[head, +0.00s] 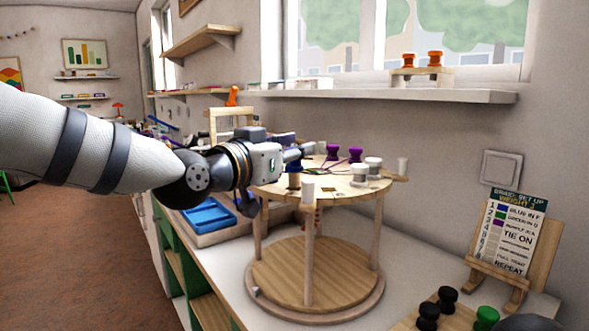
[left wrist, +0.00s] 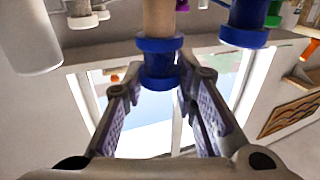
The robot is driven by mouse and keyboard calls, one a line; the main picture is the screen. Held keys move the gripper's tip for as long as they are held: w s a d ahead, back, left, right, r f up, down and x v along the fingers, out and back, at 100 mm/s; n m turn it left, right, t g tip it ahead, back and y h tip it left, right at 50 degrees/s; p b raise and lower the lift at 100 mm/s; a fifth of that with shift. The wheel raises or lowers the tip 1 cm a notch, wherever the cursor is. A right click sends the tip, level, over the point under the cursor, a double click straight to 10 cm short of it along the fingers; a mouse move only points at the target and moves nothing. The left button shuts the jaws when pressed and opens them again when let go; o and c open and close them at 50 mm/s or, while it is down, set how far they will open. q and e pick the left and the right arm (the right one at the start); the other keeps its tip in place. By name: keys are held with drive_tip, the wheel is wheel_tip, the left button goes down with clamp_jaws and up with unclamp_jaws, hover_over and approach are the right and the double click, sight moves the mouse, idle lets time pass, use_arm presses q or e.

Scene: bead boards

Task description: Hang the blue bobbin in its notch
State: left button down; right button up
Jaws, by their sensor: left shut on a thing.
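My left gripper (head: 303,151) reaches in from the left over the near left part of the round wooden braiding top (head: 335,192). In the left wrist view its two fingers (left wrist: 165,88) stand on either side of a blue bobbin (left wrist: 160,68) and are shut on it. The bobbin has blue ends and a pale wooden part. A second blue bobbin (left wrist: 245,22) shows to its right in that view. The notches are small in the head view, and I cannot tell which one is the blue bobbin's. My right gripper is not clearly in view.
White bobbins (head: 308,191) and purple bobbins (head: 355,154) are around the top. The stand's legs rise from a round base (head: 318,275). A blue tray (head: 207,216) lies to the left. A set-up card (head: 513,232) and dark bobbins (head: 447,298) are at the right.

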sight(289, 169)
use_arm(q)
wheel_tip(289, 169, down, 3)
drive_tip(key=shift+f, duration=0.1)
drive_tip(key=c, duration=1.3)
unclamp_jaws()
